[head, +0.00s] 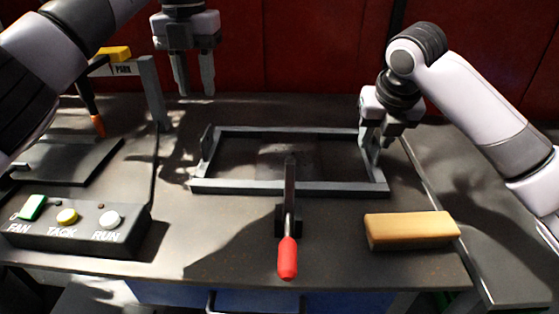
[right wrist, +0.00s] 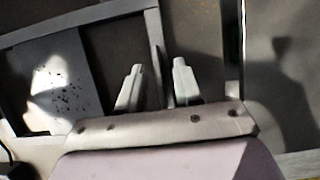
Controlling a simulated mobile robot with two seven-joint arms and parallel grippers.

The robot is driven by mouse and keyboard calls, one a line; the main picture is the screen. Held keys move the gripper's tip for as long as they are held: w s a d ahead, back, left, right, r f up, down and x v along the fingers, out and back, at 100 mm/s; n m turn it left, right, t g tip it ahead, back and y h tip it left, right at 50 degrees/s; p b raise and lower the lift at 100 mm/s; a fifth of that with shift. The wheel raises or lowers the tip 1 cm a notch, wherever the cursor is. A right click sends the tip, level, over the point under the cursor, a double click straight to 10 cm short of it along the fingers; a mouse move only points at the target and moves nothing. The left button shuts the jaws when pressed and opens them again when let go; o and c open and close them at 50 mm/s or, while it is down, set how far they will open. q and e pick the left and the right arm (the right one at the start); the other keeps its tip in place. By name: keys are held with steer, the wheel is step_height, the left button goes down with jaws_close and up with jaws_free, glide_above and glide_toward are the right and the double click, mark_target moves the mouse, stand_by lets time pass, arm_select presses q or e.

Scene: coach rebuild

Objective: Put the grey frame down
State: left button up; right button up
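The grey frame (head: 290,187), a rectangle of bars with an upright piece at each end, appears to lie flat on the dark bench; it also shows in the right wrist view (right wrist: 110,10). My left gripper (head: 196,92) is open and empty, raised behind the frame's left end. My right gripper (head: 383,143) is at the frame's right end. In the right wrist view its fingers (right wrist: 157,72) are apart, with the end bar running between them and a gap visible. Whether either finger touches the bar cannot be told.
A clamp with a red handle (head: 288,255) stands at the frame's front bar. A tan block (head: 411,230) lies at front right. A button box (head: 78,228) is at front left, with a stand marked PARK (head: 150,85) behind it.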

steer(key=v, duration=1.1)
steer(key=shift+s+r, duration=0.2)
steer(key=shift+r, duration=0.15)
